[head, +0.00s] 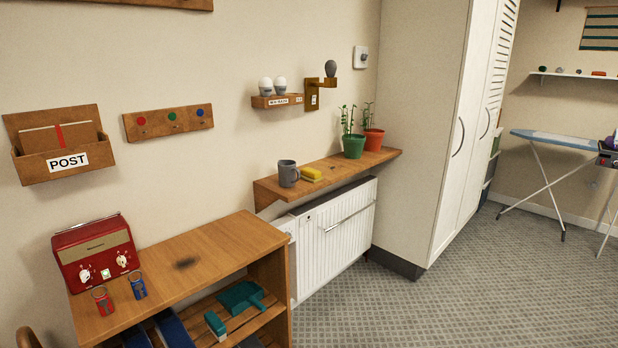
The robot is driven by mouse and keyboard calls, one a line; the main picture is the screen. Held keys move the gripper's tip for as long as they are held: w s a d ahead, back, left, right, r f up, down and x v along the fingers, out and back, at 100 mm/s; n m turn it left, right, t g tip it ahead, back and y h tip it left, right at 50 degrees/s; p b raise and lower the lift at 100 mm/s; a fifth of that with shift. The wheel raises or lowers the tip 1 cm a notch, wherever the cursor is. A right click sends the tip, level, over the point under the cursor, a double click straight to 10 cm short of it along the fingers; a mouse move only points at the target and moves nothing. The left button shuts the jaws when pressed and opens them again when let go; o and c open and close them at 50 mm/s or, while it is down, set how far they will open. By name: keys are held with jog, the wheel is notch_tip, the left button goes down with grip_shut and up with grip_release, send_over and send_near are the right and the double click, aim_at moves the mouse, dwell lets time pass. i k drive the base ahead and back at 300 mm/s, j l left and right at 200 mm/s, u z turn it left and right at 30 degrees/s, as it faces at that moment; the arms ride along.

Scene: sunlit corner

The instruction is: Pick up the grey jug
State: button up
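The grey jug (288,175) stands upright on the wooden shelf (268,190) above the white radiator, near the shelf's left end. It looks like a small mug-shaped vessel, and its handle appears to be on its left side. My gripper is not in view.
Green (353,146) and red-orange (373,140) plant pots stand further right on the shelf. A bulb rack (277,102) hangs above. The radiator (335,235) is below; a wooden cabinet (225,240) with a red radio (95,252) stands left. Carpet (450,305) is clear at right.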

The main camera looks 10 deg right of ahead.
aim_at(287, 169)
jog(key=i+l+z, duration=0.15)
jog(key=i+z, duration=0.3)
jog(key=i, duration=0.7)
jog(key=i+l+u, duration=1.1)
jog(key=l+u, duration=0.15)
jog(key=l, duration=0.15)
jog(key=i+l+u, duration=0.2)
jog(key=l, duration=0.25)
jog(key=l+u, duration=0.15)
jog(key=l, duration=0.3)
